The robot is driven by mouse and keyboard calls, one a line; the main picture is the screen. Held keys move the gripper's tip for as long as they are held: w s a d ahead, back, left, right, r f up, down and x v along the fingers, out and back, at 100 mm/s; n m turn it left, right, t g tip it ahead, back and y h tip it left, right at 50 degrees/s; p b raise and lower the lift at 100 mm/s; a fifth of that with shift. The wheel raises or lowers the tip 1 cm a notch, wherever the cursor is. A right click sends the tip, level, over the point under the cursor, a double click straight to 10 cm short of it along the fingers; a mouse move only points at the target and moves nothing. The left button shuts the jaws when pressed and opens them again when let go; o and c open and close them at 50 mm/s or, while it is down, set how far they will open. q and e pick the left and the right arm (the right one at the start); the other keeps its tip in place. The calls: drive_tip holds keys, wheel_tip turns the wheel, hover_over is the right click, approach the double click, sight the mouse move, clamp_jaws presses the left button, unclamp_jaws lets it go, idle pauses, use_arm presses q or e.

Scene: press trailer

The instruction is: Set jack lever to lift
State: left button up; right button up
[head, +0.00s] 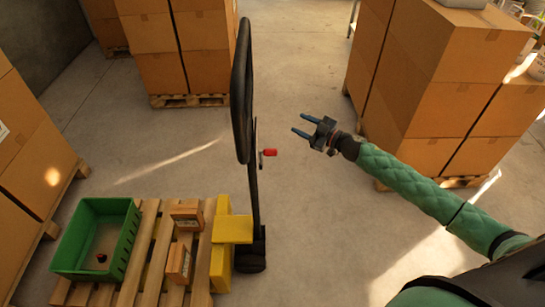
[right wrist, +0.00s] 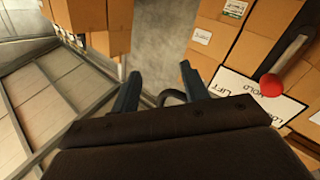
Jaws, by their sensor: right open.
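The pallet jack's tall black loop handle (head: 241,90) stands upright in the middle of the head view. A small lever with a red knob (head: 269,152) sticks out to the right from its shaft. In the right wrist view the red knob (right wrist: 272,86) is at the right, over a white label (right wrist: 250,108) with LIFT and HOLD readable and a third, partly cut-off word. I cannot tell which mark the lever is set to. My right gripper (head: 297,122) is open and empty, to the right of the knob and apart from it. My left gripper is not in view.
The jack's yellow body (head: 232,229) meets a wooden pallet (head: 142,255) holding a green crate (head: 128,245) and small boxes (head: 179,262). Stacked cartons (head: 425,75) stand behind my right arm. Bare concrete floor (head: 300,220) lies right of the jack.

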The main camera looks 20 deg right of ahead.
drive_tip(key=s+a+f+n+g+y, duration=0.1)
drive_tip(key=s+a+g+y, duration=0.2)
drive_tip(key=s+g+y, duration=0.1)
drive_tip(key=g+y, duration=0.2)
drive_tip(key=g, duration=0.3)
approach(273, 152)
drive_tip(key=w+a+f, duration=0.1)
drive_tip(key=w+a, duration=0.1)
use_arm(q)
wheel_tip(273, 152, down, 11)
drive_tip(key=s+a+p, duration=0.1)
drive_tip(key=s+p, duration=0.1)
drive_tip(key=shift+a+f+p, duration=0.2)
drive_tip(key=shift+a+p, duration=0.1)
drive_tip(key=shift+p, duration=0.05)
use_arm(e)
drive_tip(key=shift+m, duration=0.3)
drive_tip(key=x, duration=0.7)
drive_tip(key=shift+s+a, duration=0.15)
drive_tip(key=shift+a, duration=0.1)
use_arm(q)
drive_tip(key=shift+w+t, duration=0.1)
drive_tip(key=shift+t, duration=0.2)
use_arm(e)
clamp_jaws()
